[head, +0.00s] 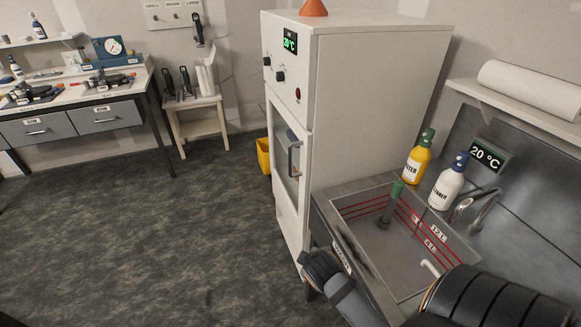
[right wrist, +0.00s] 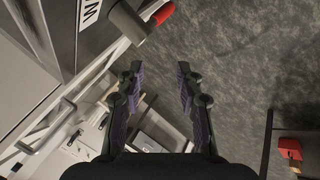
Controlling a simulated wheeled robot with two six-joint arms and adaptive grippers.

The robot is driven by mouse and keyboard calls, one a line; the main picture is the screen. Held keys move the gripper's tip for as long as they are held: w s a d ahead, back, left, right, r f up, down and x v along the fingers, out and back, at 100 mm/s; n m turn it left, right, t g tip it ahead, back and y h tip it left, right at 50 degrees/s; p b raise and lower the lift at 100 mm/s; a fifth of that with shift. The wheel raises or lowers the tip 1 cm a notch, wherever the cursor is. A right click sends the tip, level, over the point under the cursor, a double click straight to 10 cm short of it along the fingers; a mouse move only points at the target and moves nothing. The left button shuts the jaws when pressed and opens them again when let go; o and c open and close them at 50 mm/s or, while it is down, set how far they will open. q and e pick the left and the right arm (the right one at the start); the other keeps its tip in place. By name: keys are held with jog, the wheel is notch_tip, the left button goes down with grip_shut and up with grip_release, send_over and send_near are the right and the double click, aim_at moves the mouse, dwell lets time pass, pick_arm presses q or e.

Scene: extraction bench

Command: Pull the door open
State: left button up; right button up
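The tall white cabinet (head: 375,95) stands in the middle of the head view. Its door (head: 281,122) has a dark glass window and a grey vertical handle (head: 291,158); the door looks shut. My right arm comes in from the lower right, over the sink's front edge, below and to the right of the handle; its fingers cannot be made out there. In the right wrist view my right gripper (right wrist: 158,68) is open, with nothing between its fingertips. A grey rounded bar (right wrist: 129,22) lies beyond its left finger; I cannot tell whether it is the door handle. My left gripper is not in view.
A steel sink (head: 405,277) with a yellow bottle (head: 416,163) and a white bottle (head: 446,187) adjoins the cabinet on the right. A yellow bin (head: 263,156) and a small table (head: 197,105) stand behind at the left. The floor (head: 130,240) before the door is clear.

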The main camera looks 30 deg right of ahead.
jog(key=w+d+r+n+t+h, duration=0.45)
jog(key=w+d+r+n, duration=0.25)
jog(key=w+r+n, duration=0.35)
jog(key=n+t, duration=0.6)
jog(key=n, duration=0.9)
send_near(291, 155)
jog(key=x, duration=1)
jog(key=shift+w+d, duration=0.1)
jog(key=shift+w, duration=0.3)
grip_shut()
